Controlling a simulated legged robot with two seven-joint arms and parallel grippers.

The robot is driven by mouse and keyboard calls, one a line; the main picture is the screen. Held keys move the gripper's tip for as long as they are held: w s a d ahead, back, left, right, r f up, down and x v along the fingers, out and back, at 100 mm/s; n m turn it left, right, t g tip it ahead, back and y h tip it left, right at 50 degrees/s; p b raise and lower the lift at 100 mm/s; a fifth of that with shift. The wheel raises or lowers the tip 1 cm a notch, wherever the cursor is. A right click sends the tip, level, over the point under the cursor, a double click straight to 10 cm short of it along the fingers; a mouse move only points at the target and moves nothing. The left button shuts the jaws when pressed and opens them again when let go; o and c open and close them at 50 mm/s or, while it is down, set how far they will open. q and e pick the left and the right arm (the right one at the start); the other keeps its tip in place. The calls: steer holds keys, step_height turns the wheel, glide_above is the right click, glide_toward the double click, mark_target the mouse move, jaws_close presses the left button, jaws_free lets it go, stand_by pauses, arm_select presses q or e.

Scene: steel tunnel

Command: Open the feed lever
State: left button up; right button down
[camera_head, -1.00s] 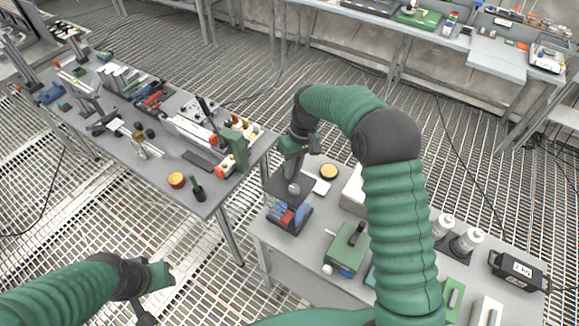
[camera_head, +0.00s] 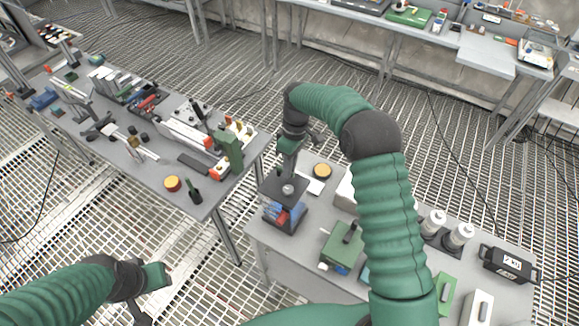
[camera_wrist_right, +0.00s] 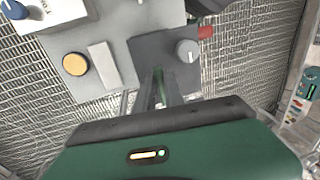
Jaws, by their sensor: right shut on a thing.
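My right gripper (camera_head: 284,172) reaches down to a dark machine (camera_head: 283,215) at the left end of the near bench. This machine has a dark top plate with a grey knob (camera_head: 288,189) and blue and red parts under the plate. In the right wrist view the fingers (camera_wrist_right: 160,98) are close together around a thin green piece, seemingly the feed lever (camera_wrist_right: 158,86). The grey knob (camera_wrist_right: 187,50) is to the right of the fingertips, apart from them. The lever's lower end is hard to make out. My left gripper (camera_head: 158,276) hangs empty-looking over the grating at lower left; its jaws are unclear.
A yellow button (camera_head: 322,171) and white plate (camera_head: 311,184) lie beside the machine. A green box (camera_head: 342,248) and white bottles (camera_head: 433,222) stand on the same bench. A crowded second table (camera_head: 150,160) is at left, with open grating floor between.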

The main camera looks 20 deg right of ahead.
steer(key=shift+w+r, duration=0.25)
steer(key=shift+w, duration=0.05)
steer(key=c, duration=1.6)
jaws_free()
steer(key=shift+o, duration=0.8)
steer(key=shift+f, duration=0.2)
step_height(320, 180, up, 16)
steer(key=w+d, duration=0.2)
steer(key=shift+d+r+b, duration=0.2)
steer(key=shift+d+b, duration=0.1)
steer(key=shift+b, duration=0.05)
